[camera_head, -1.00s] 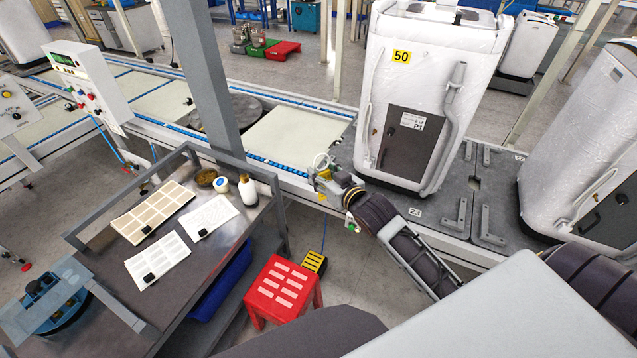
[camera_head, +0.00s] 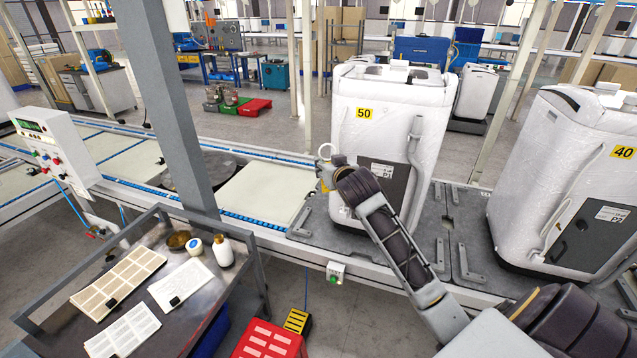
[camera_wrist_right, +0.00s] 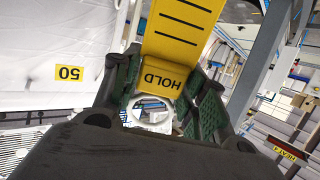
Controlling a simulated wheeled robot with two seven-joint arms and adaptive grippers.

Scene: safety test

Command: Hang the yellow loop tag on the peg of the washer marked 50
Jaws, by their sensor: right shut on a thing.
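The washer marked 50 (camera_head: 388,105) stands upright, wrapped in clear film, on the grey line platform. Its number also shows in the right wrist view (camera_wrist_right: 69,73). My right gripper (camera_head: 328,172) is in front of its lower left edge, shut on the yellow loop tag (camera_wrist_right: 185,30). The tag reads HOLD, and its white loop (camera_wrist_right: 149,112) shows between the green finger pads. In the head view the loop (camera_head: 325,151) sticks up above the gripper. My right arm covers part of the washer's dark front panel (camera_head: 384,172). I cannot make out the peg. My left gripper is not in view.
A washer marked 40 (camera_head: 560,180) stands to the right. A grey post (camera_head: 165,100) and a metal bench (camera_head: 205,298) with label sheets are at the left. The pale conveyor section (camera_head: 262,190) left of washer 50 is clear.

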